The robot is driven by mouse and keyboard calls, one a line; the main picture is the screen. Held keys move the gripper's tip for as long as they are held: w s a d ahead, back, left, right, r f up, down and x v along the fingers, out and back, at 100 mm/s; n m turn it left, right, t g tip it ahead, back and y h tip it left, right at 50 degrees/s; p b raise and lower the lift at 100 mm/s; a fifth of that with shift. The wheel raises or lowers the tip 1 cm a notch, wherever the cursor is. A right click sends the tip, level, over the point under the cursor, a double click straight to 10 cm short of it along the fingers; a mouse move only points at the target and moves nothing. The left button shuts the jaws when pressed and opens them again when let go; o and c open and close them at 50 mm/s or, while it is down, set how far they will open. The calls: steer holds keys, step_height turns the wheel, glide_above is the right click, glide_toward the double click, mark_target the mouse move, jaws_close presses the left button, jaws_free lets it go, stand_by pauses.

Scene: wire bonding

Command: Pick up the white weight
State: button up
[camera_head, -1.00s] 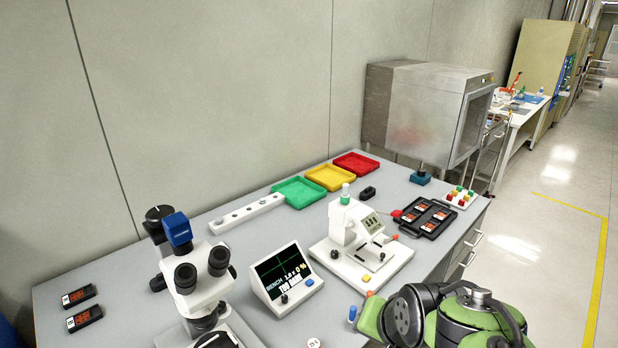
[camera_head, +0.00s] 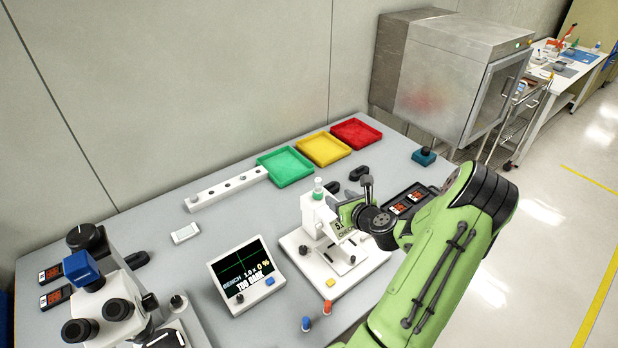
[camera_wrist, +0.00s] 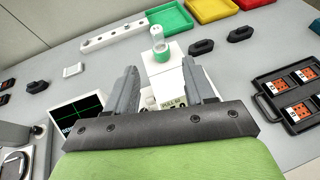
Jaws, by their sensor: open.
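A long white block (camera_head: 203,199) lies behind the instruments, with several small round pieces or holes along its top. A pale one (camera_head: 193,198) sits at its left end; I cannot tell for sure which piece is the white weight. The block also shows at the top of the wrist view (camera_wrist: 128,36). My gripper (camera_wrist: 160,66) is open and empty. Its fingers stand apart over the white bench instrument (camera_head: 327,247), with that instrument's green-and-white top piece (camera_wrist: 162,51) showing between and beyond them. The block is farther off, beyond the fingers.
Green (camera_head: 285,181), yellow (camera_head: 323,150) and red (camera_head: 357,134) trays stand right of the block. A microscope (camera_head: 100,300), a screen unit (camera_head: 245,275) and a small white box (camera_head: 185,233) are at left. A black tray (camera_wrist: 270,93) lies at right.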

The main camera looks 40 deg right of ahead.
glide_toward(320, 185)
steer(key=x, duration=0.4)
steer(key=shift+d+f+p, duration=0.1)
steer(key=shift+d+p, duration=0.15)
steer(key=shift+p, duration=0.15)
steer(key=x, duration=0.3)
steer(key=p+x, duration=0.1)
steer(key=x, duration=0.1)
steer(key=shift+w+a+r, duration=0.15)
steer(key=shift+a+r, duration=0.05)
steer(key=shift+a, duration=0.1)
steer(key=shift+w+d+f, duration=0.2)
steer(key=shift+w+f, duration=0.05)
steer(key=shift+s+r, duration=0.1)
steer(key=shift+s, duration=0.05)
steer(key=shift+c, duration=1.2)
jaws_close()
